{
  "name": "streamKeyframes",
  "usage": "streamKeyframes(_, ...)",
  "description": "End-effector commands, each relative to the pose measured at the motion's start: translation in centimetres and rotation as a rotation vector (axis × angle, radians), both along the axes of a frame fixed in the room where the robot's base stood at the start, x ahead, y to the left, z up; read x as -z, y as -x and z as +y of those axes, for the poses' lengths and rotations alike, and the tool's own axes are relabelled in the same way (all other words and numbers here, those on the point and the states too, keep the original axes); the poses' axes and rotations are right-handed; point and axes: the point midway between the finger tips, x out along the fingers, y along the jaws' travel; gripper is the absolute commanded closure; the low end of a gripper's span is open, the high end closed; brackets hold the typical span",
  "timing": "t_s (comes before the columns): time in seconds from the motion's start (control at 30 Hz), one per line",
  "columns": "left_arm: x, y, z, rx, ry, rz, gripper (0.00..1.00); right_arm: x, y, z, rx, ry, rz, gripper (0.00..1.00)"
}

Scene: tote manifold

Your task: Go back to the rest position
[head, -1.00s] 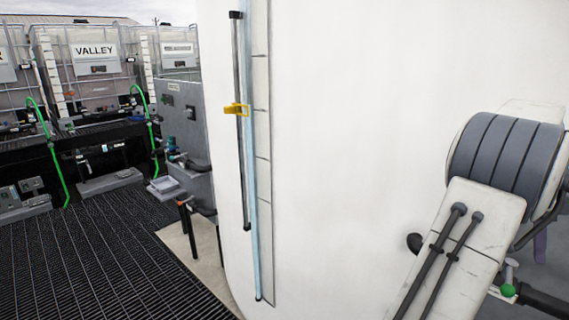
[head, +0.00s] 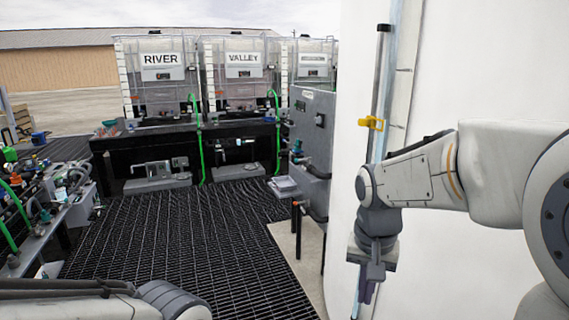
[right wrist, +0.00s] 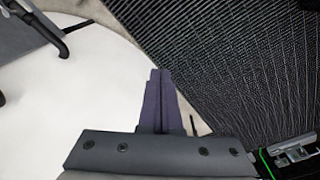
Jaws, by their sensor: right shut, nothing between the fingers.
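My right arm reaches in from the right in the head view, in front of the large white tank (head: 460,60). Its gripper (head: 365,292) points down beside the tank's curved wall. In the right wrist view the two dark purple fingers (right wrist: 160,100) lie together, shut with nothing between them, above the floor edge where white surface and dark grating meet. Part of my left arm shows at the lower left of the head view; its gripper is out of view.
A sight tube with a yellow clip (head: 371,123) runs up the tank behind my right arm. A grey cabinet (head: 309,140) stands left of the tank. Totes labelled RIVER (head: 163,75) and VALLEY (head: 243,75) stand at the back. Piping equipment (head: 65,190) is at left. The grating floor (head: 200,240) between is clear.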

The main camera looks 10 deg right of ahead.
Motion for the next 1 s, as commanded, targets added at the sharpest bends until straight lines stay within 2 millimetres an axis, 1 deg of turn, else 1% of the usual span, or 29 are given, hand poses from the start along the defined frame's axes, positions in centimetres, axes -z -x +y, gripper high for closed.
streamKeyframes(0.03,0.0,0.0,0.0,0.000,0.000,0.000,0.40,0.5,1.3,3.5,-0.151,-0.011,0.003,1.00)
streamKeyframes(0.07,0.0,0.0,0.0,0.000,0.000,0.000,0.40,0.8,2.1,5.1,-0.232,-0.017,0.004,1.00)
streamKeyframes(0.1,0.0,0.0,0.0,0.000,0.000,0.000,0.40,1.2,3.3,7.2,-0.343,-0.027,0.006,1.00)
streamKeyframes(0.17,0.0,0.0,0.0,0.000,0.000,0.000,0.40,1.9,5.3,10.0,-0.504,-0.038,0.009,1.00)
streamKeyframes(0.2,0.0,0.0,0.0,0.000,0.000,0.000,0.40,2.3,6.9,11.5,-0.607,-0.045,0.011,1.00)
streamKeyframes(0.27,0.0,0.0,0.0,0.000,0.000,0.000,0.40,3.0,9.0,13.4,-0.751,-0.055,0.014,1.00)
streamKeyframes(0.3,0.0,0.0,0.0,0.000,0.000,0.000,0.40,3.4,10.5,14.4,-0.836,-0.062,0.018,1.00)
streamKeyframes(0.33,0.0,0.0,0.0,0.000,0.000,0.000,0.40,3.6,11.4,15.0,-0.896,-0.066,0.019,1.00)
streamKeyframes(0.43,0.0,0.0,0.0,0.000,0.000,0.000,0.40,4.4,14.0,16.2,-1.048,-0.076,0.023,1.00)
streamKeyframes(0.5,0.0,0.0,0.0,0.000,0.000,0.000,0.40,4.7,15.2,16.6,-1.117,-0.080,0.024,1.00)
streamKeyframes(0.57,0.0,0.0,0.0,0.000,0.000,0.000,0.40,4.9,15.8,16.8,-1.153,-0.082,0.025,1.00)
streamKeyframes(0.67,0.0,0.0,0.0,0.000,0.000,0.000,0.40,5.0,16.2,16.9,-1.175,-0.084,0.027,1.00)
streamKeyframes(1.0,0.0,0.0,0.0,0.000,0.000,0.000,0.40,5.0,16.1,16.9,-1.170,-0.084,0.027,1.00)
